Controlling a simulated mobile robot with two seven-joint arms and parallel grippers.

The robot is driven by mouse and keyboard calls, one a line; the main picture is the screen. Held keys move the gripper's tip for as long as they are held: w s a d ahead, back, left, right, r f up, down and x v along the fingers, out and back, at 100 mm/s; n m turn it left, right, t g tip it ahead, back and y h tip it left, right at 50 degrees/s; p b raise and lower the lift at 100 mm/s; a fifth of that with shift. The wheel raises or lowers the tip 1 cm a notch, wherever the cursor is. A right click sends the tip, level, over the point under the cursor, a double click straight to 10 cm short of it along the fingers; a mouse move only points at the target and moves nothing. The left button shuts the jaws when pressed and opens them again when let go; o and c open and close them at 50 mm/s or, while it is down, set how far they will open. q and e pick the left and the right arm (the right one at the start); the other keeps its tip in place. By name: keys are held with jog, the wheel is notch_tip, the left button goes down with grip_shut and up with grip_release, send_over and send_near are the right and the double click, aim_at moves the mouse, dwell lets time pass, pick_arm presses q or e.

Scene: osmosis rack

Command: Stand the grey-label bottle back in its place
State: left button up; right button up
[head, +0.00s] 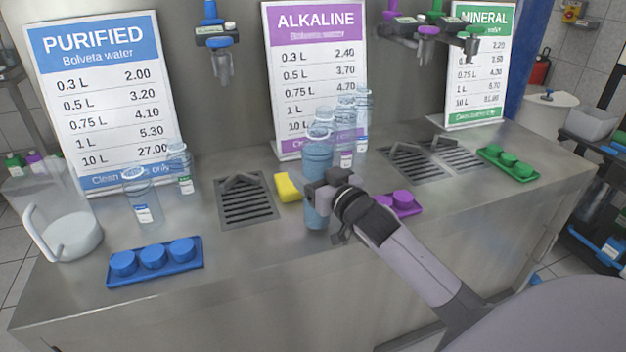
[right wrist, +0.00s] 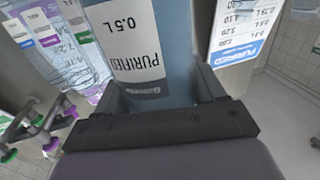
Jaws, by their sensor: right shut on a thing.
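My right gripper (head: 330,190) is shut on a clear bluish bottle (head: 318,160) in the middle of the counter. The bottle is upright; its base is at or just above the counter, I cannot tell which. In the right wrist view the held bottle (right wrist: 180,60) fills the space between the fingers (right wrist: 160,95). Its white label (right wrist: 135,45) reads "0.5 L PURIFIED" upside down, with a greyish strip along one edge. In the head view this label is hidden. My left gripper is not in view.
Two bottles (head: 140,200) stand by the PURIFIED sign (head: 100,100). A drain grate (head: 246,205) and blue cap tray (head: 190,279) are left.

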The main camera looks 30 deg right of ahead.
jog(key=shift+f, duration=0.6)
jog(key=shift+f, duration=0.15)
jog(key=o, duration=1.6)
jog(key=shift+f, duration=0.1)
